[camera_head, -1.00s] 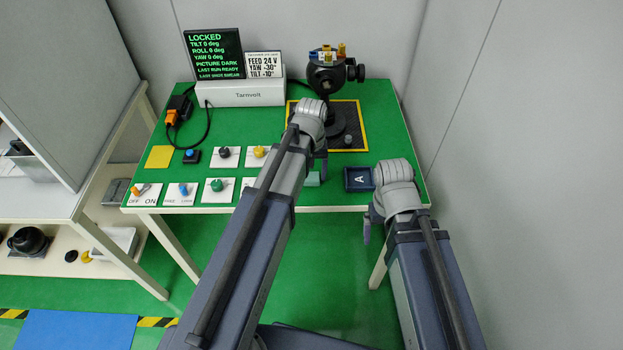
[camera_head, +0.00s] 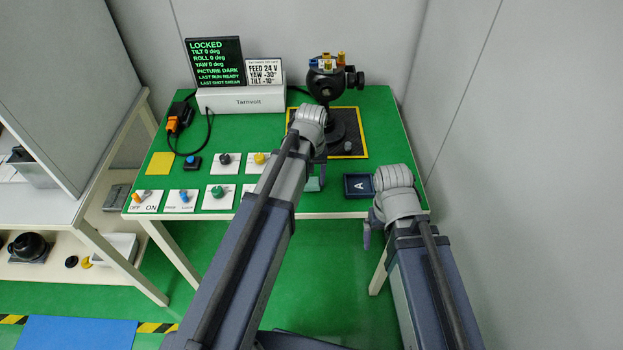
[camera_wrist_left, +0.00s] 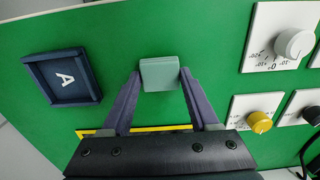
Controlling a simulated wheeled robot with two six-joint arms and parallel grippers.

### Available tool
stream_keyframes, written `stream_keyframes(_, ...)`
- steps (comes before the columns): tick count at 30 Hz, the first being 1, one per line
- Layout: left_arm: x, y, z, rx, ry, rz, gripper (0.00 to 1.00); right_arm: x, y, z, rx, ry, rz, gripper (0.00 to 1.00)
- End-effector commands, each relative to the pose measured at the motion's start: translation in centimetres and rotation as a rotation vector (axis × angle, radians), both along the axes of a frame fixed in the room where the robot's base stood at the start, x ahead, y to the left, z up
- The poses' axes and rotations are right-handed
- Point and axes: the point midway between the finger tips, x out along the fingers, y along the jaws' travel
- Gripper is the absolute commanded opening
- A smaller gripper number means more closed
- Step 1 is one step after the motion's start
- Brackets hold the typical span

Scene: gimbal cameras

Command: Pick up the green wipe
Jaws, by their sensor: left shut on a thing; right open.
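The green wipe (camera_wrist_left: 160,73) is a small pale green block between the two fingertips of my left gripper (camera_wrist_left: 159,78) in the left wrist view. The fingers are shut on its left and right sides. In the head view the wipe (camera_head: 313,184) shows near the table's front edge, partly hidden by my left arm and gripper (camera_head: 318,176). I cannot tell whether it is clear of the table top. My right gripper (camera_head: 367,233) is open and empty in front of the table's front right edge.
A dark blue tray marked A (camera_head: 359,184) lies right of the wipe. Behind stand a black camera head (camera_head: 326,84) on a yellow-edged mat and a white Tarnvolt unit (camera_head: 240,102).

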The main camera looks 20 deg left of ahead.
Motion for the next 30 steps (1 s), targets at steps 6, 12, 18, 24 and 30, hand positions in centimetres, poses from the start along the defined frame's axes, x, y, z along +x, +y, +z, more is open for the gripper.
stream_keyframes(6, 0.0, 0.0, 3.0, 0.000, 0.000, 0.000, 0.09, 0.0, 0.0, 3.0, 0.000, 0.000, 0.000, 0.91)
stream_keyframes(12, 0.0, 0.0, 6.2, 0.000, 0.000, 0.000, 0.09, 0.0, 0.0, 6.2, 0.000, 0.000, 0.000, 0.91)
stream_keyframes(18, 0.0, 0.0, 8.8, 0.000, 0.000, 0.000, 0.09, 0.0, 0.0, 8.8, 0.000, 0.000, 0.000, 0.91)
stream_keyframes(24, 0.0, 0.0, 9.4, 0.000, 0.000, 0.000, 0.09, 0.0, 0.0, 9.4, 0.000, 0.000, 0.000, 0.91)
stream_keyframes(30, 0.0, 0.0, 9.3, 0.000, 0.000, 0.000, 0.09, 0.0, 0.0, 9.3, 0.000, 0.000, 0.000, 0.76)
